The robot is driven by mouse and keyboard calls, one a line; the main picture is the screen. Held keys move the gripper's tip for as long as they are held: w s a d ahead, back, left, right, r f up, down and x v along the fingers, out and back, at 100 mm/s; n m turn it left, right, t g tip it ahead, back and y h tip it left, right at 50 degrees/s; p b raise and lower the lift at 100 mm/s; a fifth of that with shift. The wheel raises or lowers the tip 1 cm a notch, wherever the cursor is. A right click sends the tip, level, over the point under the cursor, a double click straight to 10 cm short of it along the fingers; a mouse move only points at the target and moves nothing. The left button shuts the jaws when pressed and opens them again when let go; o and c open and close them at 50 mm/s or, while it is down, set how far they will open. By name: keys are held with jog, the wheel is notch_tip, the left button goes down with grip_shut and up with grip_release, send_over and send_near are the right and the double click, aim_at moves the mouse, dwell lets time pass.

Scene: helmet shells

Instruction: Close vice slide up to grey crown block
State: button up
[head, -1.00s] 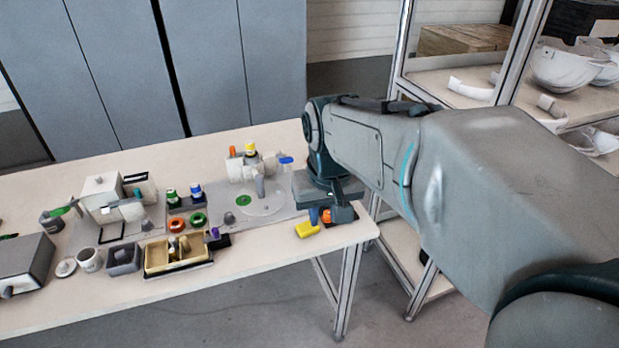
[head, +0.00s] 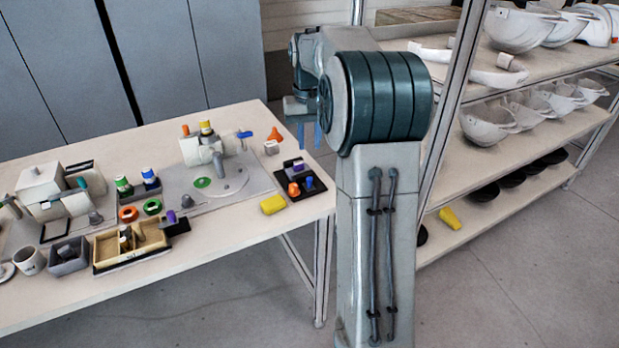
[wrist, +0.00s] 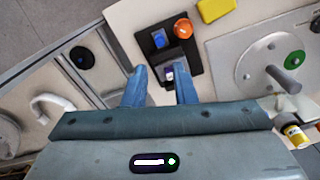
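My gripper (head: 303,130) hangs above the right end of the table, its two blue fingers apart. In the wrist view it (wrist: 160,72) is open above a black tray (wrist: 160,38), with nothing visibly gripped. I cannot tell for certain which parts are the vice slide and the grey crown block. A pale fixture (head: 198,152) with orange, yellow and blue-tipped parts stands behind a grey plate (head: 250,170) carrying a disc and a grey upright piece. Another pale block fixture (head: 40,184) with a teal part stands at the left. Its gaps are too small to judge.
The black tray holds orange (head: 293,189), blue (head: 309,183) and purple-topped pieces. A yellow block (head: 272,204) lies near the table's front edge. Wooden bins (head: 125,246) and a grey box (head: 68,257) stand at front left. Shelves (head: 500,145) with white shells stand at right.

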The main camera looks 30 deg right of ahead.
aim_at(309, 178)
notch_tip(309, 178, down, 12)
jog(key=shift+r+b, duration=0.25)
jog(key=shift+b, duration=0.45)
grip_shut()
